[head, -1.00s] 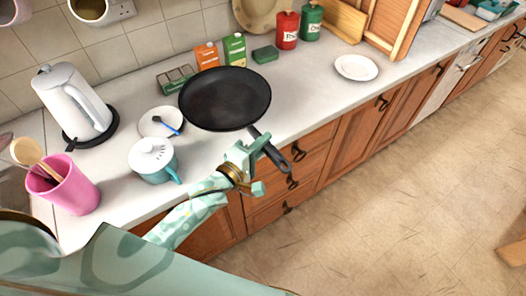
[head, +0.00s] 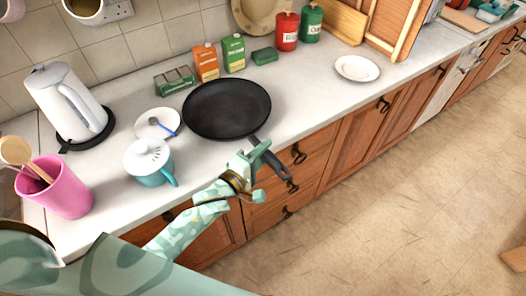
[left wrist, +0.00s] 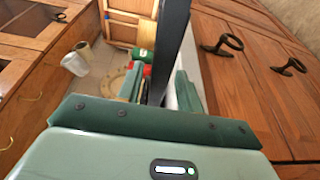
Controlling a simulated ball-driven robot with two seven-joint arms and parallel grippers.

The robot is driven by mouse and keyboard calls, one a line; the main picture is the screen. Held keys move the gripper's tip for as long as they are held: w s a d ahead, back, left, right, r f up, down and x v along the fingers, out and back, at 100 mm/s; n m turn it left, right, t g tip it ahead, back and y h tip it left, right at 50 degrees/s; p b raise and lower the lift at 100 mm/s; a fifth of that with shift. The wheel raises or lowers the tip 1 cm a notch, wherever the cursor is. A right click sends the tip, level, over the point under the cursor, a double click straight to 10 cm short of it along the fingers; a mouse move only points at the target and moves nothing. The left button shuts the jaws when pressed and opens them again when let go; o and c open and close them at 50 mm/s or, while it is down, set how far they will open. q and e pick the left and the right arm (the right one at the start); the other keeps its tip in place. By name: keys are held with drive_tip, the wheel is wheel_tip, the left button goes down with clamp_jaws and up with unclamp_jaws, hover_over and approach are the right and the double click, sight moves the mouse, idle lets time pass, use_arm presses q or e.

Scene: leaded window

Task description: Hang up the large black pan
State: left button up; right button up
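The large black pan (head: 227,108) is over the white counter, with its handle (head: 270,158) pointing toward the front edge and out past it. I cannot tell whether its base touches the counter. My left gripper (head: 251,158) is at the handle, beyond the counter's front edge. In the left wrist view the dark handle (left wrist: 174,30) runs between the two fingers (left wrist: 158,88) of this gripper. The gripper looks shut on the handle, though the contact is partly hidden. My right gripper is not in view. No hook for the pan is clearly visible.
A teal lidded pot (head: 150,164), a small plate (head: 157,123) and a toast rack (head: 174,80) stand left of the pan. Two cartons (head: 233,53) and a green box (head: 264,56) are behind it. The counter (head: 315,88) is clear to the right, up to a white plate (head: 357,68).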

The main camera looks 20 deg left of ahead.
use_arm(q)
drive_tip(key=shift+r, duration=0.25)
drive_tip(key=p+v, duration=0.1)
drive_tip(key=v, duration=1.1)
drive_tip(key=shift+p, duration=0.3)
drive_tip(key=s+a+f+m+g+y, duration=0.2)
drive_tip(key=s+f+m+g, duration=0.15)
drive_tip(key=f, duration=0.55)
drive_tip(key=s+a+f+m+g+y, duration=0.1)
drive_tip(key=s+f+m+g, duration=0.15)
drive_tip(key=s+f, duration=0.45)
drive_tip(key=s+a+f+m+g+y, duration=0.2)
drive_tip(key=f+m, duration=0.1)
drive_tip(key=f, duration=0.8)
drive_tip(key=s+f+m+g, duration=0.3)
drive_tip(key=s+f+m, duration=0.1)
drive_tip(key=s, duration=0.6)
drive_tip(key=s+f+m+g+y, duration=0.1)
drive_tip(key=s+f+m+g, duration=0.3)
drive_tip(key=s+f, duration=0.3)
drive_tip(key=s+a+m, duration=0.1)
drive_tip(key=s, duration=0.3)
drive_tip(key=shift+s+g, duration=0.25)
drive_tip(key=shift+g, duration=0.05)
